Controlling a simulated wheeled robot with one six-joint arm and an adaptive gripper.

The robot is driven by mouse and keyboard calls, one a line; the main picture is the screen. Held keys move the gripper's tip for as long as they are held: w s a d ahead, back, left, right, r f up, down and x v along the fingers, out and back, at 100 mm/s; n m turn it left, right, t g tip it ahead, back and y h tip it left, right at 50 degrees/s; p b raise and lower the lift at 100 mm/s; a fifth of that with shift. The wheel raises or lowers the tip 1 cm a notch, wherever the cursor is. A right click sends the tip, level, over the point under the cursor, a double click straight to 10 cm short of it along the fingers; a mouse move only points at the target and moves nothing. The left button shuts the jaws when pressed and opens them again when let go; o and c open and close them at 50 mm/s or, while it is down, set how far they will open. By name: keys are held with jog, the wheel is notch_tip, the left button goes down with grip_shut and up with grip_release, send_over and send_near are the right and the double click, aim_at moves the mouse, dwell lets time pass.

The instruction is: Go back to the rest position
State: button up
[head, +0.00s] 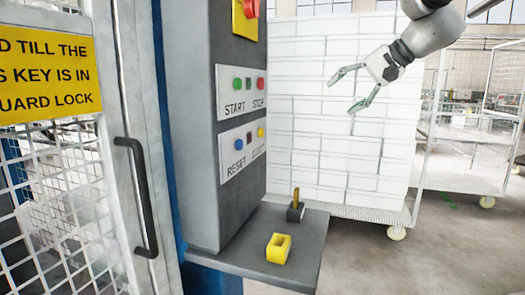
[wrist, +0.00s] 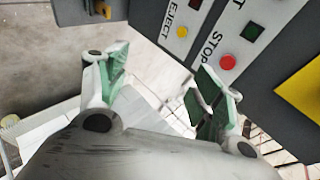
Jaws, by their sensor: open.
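My gripper (head: 354,90) is open and empty. In the head view it hangs in the air at the upper right, in front of the stacked white blocks and to the right of the control box (head: 190,130). Its green-padded fingers point left towards the control box. In the wrist view the two fingers (wrist: 160,88) stand wide apart with nothing between them. The wrist view also shows a red STOP button (wrist: 228,62) and a yellow button (wrist: 182,32) beyond the fingers, apart from them.
A shelf (head: 305,255) under the control box holds a yellow block (head: 278,249) and a small dark holder with a yellow piece (head: 296,207). A guard door with a black handle (head: 136,195) stands left. White blocks (head: 320,140) fill a wheeled cart; another cart (head: 465,165) stands right.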

jog(key=s+d+f+n+h, duration=0.1)
jog(key=s+d+f+h, duration=0.1)
jog(key=s+d+f, duration=0.3)
jog(key=s+d+f+n+g+h, duration=0.1)
jog(key=s+d+f+n+h, duration=0.1)
jog(key=s+d+f, duration=0.3)
jog(key=s+d+f+n+g+h, duration=0.1)
jog(key=s+d+f+h, duration=0.3)
jog(key=s+f, duration=0.7)
jog(key=s+n, duration=0.1)
jog(key=s, duration=0.5)
jog(key=shift+d+f, duration=0.4)
